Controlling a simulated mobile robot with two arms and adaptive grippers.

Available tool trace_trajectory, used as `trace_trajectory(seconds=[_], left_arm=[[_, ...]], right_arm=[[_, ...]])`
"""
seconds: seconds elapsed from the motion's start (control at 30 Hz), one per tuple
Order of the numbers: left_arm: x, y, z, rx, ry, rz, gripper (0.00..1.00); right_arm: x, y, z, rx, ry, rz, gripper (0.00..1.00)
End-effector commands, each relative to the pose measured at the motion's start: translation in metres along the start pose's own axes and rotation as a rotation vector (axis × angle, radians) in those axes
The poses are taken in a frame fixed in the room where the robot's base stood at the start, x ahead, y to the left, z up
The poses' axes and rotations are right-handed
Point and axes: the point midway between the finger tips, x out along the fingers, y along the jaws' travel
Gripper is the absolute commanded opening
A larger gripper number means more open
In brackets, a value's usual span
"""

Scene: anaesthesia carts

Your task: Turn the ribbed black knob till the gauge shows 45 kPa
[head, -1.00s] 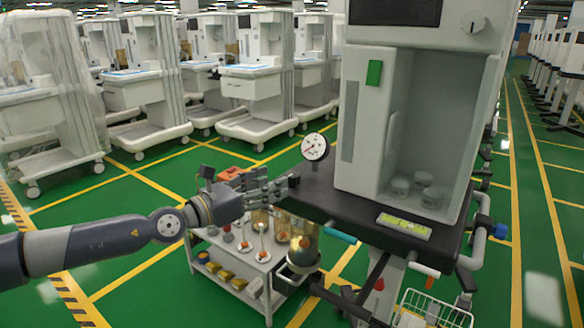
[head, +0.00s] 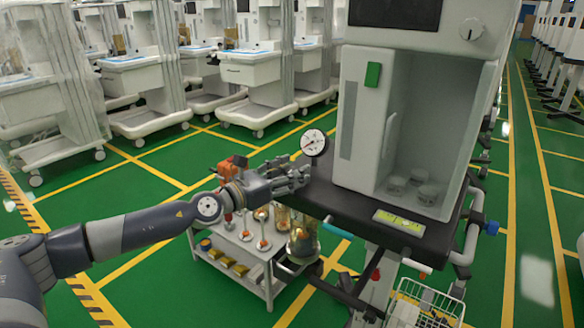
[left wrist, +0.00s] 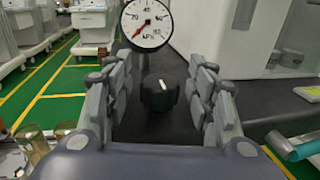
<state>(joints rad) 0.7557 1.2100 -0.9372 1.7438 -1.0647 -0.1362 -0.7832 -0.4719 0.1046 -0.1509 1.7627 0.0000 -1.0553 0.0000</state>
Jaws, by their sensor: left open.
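The ribbed black knob (left wrist: 158,97), with a small white mark on top, sits at the edge of the dark worktop. In the left wrist view it lies between the two fingers of my left gripper (left wrist: 160,86), with a gap visible on both sides. The round white gauge (left wrist: 147,24) stands just behind the knob. Its red needle points to the lower left, near the low end of the scale. In the head view the gauge (head: 313,142) stands beyond my open left gripper (head: 301,173), whose fingers hide the knob. My right gripper is not in view.
The white cart (head: 352,125) rises right of the gauge from the dark worktop (head: 372,206). A small trolley (head: 262,268) with several vessels stands below my left arm. A wire basket (head: 425,305) hangs at the front. Green floor lies to the left.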

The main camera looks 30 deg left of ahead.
Motion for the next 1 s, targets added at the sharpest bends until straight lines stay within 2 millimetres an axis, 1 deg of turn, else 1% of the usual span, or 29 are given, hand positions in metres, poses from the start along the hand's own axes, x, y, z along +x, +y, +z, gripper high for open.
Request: trace_trajectory(seconds=[0.1, 0.4, 0.47, 0.5, 0.57, 0.6, 0.87, 0.97, 1.0], left_arm=[[0.0043, 0.0002, 0.0012, 0.001, -0.001, 0.000, 0.51], [0.0052, -0.0001, 0.0001, 0.001, 0.000, 0.000, 0.51], [0.0052, -0.0001, 0.0002, 0.001, 0.000, 0.000, 0.37], [0.0052, 0.0000, 0.0002, 0.001, 0.000, 0.000, 0.28], [0.0051, 0.0000, 0.0002, 0.001, 0.000, 0.000, 0.15], [0.0051, 0.0000, 0.0002, 0.001, 0.000, 0.000, 0.06], [0.0051, 0.0003, 0.0000, 0.001, -0.001, 0.000, 0.06], [0.0051, 0.0004, -0.0004, 0.001, -0.001, -0.003, 0.06], [0.0051, 0.0004, -0.0008, 0.001, -0.001, -0.005, 0.06]], right_arm=[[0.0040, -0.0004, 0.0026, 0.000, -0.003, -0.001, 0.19], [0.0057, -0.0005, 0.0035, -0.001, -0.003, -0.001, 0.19], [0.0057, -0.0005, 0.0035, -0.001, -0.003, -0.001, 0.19], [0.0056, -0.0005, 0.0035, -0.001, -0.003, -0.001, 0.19], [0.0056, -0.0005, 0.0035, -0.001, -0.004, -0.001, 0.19], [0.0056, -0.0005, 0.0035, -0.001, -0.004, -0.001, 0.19], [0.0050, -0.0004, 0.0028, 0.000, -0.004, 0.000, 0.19], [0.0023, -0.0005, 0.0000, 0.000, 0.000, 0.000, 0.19], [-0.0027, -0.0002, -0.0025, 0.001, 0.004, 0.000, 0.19]])
